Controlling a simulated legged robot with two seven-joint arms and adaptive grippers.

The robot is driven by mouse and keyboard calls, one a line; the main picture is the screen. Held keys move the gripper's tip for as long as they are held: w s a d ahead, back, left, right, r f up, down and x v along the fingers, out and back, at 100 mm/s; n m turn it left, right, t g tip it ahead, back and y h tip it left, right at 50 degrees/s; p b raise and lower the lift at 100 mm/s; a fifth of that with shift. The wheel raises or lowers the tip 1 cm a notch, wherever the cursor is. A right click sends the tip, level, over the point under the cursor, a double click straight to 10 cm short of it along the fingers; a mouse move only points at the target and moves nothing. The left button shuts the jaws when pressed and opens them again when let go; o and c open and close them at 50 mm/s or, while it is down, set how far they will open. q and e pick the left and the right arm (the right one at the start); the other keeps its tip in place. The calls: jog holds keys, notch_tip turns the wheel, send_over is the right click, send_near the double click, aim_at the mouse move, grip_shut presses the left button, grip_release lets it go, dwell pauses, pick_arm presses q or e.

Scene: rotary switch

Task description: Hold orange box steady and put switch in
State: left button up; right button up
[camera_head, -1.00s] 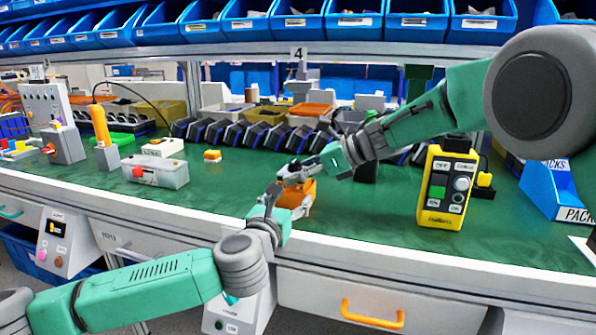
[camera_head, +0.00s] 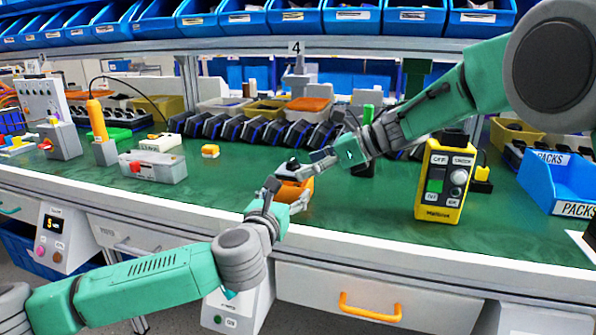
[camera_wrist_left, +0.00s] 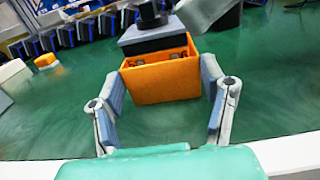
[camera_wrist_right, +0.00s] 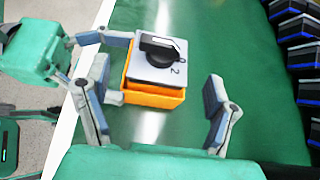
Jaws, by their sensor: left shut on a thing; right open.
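The orange box (camera_head: 292,191) stands on the green bench top near its front edge. In the left wrist view the box (camera_wrist_left: 162,84) is between the fingers of my left gripper (camera_wrist_left: 160,98), which is shut on it. The switch (camera_wrist_right: 160,62), a grey plate with a black knob, is over the box's opening. In the left wrist view the switch's dark body (camera_wrist_left: 155,42) is at the rear, and part of the box's inside shows in front of it. I cannot tell whether it is seated. My right gripper (camera_wrist_right: 158,112) is open, its fingers spread apart near the switch.
A yellow control box (camera_head: 445,182) stands to the right and a blue bin (camera_head: 560,185) beyond it. A row of dark sloped units (camera_head: 245,133) lines the back. A grey-white case (camera_head: 155,167) is at the left. Bench is clear on both sides of the orange box.

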pick_arm(q)
jog(key=o, duration=1.2)
pick_arm(e)
jog(key=v, duration=0.3)
jog(key=shift+s+d+r, duration=0.1)
jog(key=shift+d+r, duration=0.05)
jog(key=shift+d, duration=0.15)
pick_arm(q)
jog(key=v, duration=1.2)
